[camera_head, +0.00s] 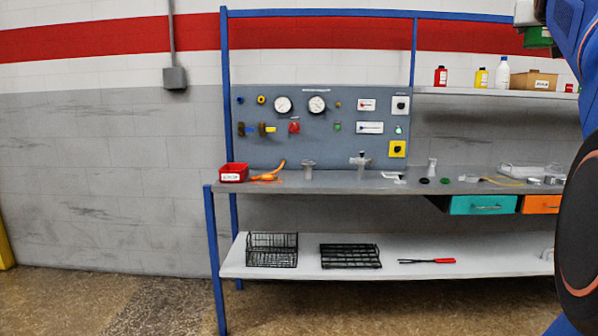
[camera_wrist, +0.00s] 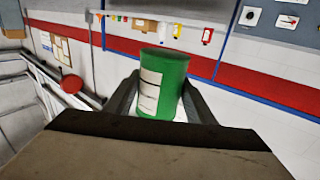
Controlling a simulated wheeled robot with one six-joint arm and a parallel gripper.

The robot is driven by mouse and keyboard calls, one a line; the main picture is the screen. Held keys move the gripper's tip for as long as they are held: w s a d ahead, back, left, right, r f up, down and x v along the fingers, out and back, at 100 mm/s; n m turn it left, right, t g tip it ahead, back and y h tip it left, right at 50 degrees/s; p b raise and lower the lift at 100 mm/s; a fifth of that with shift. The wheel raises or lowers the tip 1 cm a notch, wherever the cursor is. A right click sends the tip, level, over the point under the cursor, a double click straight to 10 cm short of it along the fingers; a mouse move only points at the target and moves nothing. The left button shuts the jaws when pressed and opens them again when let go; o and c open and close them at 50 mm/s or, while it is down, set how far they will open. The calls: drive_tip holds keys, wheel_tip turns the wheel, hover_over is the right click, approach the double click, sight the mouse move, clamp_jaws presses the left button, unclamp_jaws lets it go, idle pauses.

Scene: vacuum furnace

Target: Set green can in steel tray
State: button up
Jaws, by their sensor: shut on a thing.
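The green can (camera_wrist: 164,82) with a white label is held between the two dark fingers of my gripper (camera_wrist: 160,105) in the wrist view. The gripper is shut on it, and the can looks tilted in that picture. In the head view, a green piece of the can (camera_head: 537,37) shows at the top right edge beside my blue arm, high above the bench. My gripper is mostly cut off there. I cannot make out a steel tray for certain in either view.
The workbench (camera_head: 340,184) holds a red bin (camera_head: 234,172), an orange tool and metal fittings. A clear or pale tray-like box (camera_head: 530,171) stands at its right. The lower shelf (camera_head: 310,262) bears two black wire baskets. Bottles and a cardboard box (camera_head: 533,80) stand on the upper shelf.

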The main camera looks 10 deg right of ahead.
drive_tip(key=w+d+f+n+t+y, duration=0.1)
drive_tip(key=w+d+f, duration=0.1)
drive_tip(key=w+f, duration=1.05)
drive_tip(key=w+d+f+n+t+y, duration=0.1)
drive_tip(key=w+d+f+y, duration=0.15)
drive_tip(key=w+f, duration=1.05)
drive_tip(key=w+a+f+n+t, duration=0.1)
drive_tip(key=w+a+f, duration=0.3)
drive_tip(key=w+f, duration=0.8)
drive_tip(key=n+y, duration=0.1)
drive_tip(key=y, duration=0.1)
approach(405, 190)
drive_tip(key=w+r, duration=0.2)
drive_tip(key=w, duration=0.2)
drive_tip(key=a+f+n+t+y, duration=0.1)
drive_tip(key=a+f, duration=0.5)
drive_tip(key=f, duration=0.4)
drive_tip(key=a+f+n+y, duration=0.1)
drive_tip(key=a+f+y, duration=0.1)
drive_tip(key=a+f, duration=0.65)
drive_tip(key=a+f+n+t+y, duration=0.1)
drive_tip(key=a+f, duration=0.4)
drive_tip(key=f, duration=0.6)
drive_tip(key=s+a+f+n+y, duration=0.2)
drive_tip(key=s+a+f+y, duration=0.1)
drive_tip(key=s+a+f, duration=1.1)
wheel_tip(405, 190, down, 4)
drive_tip(key=a, duration=0.2)
drive_tip(key=shift+s+a+f, duration=0.15)
drive_tip(key=shift+s+a, duration=0.25)
